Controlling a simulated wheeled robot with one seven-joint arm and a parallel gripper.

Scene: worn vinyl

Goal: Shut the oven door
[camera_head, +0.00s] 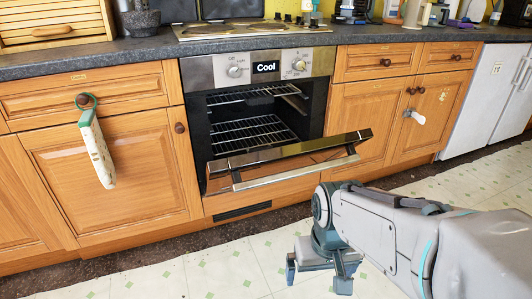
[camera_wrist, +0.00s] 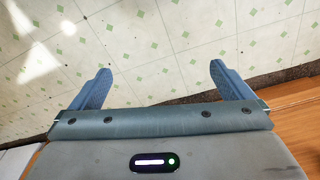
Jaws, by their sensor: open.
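The oven (camera_head: 262,57) is built in below the counter, with a steel control panel showing "Cool". Its door (camera_head: 287,150) is open, hinged at the bottom and tilted out toward me, with its steel handle bar (camera_head: 295,173) along the outer top edge. Wire racks (camera_head: 248,131) show inside the cavity. My gripper (camera_head: 317,278) is open and empty, low over the floor in front of the door and to its lower right, apart from it. In the wrist view my two blue fingers (camera_wrist: 160,68) are spread wide above floor tiles; the oven door is not recognisable there.
Wooden cabinets flank the oven. A cloth (camera_head: 97,148) hangs from the left drawer knob (camera_head: 82,100). A small white item (camera_head: 415,116) hangs on the right cabinet. A hob (camera_head: 250,28) lies on the counter above. The tiled floor (camera_head: 215,270) in front is clear.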

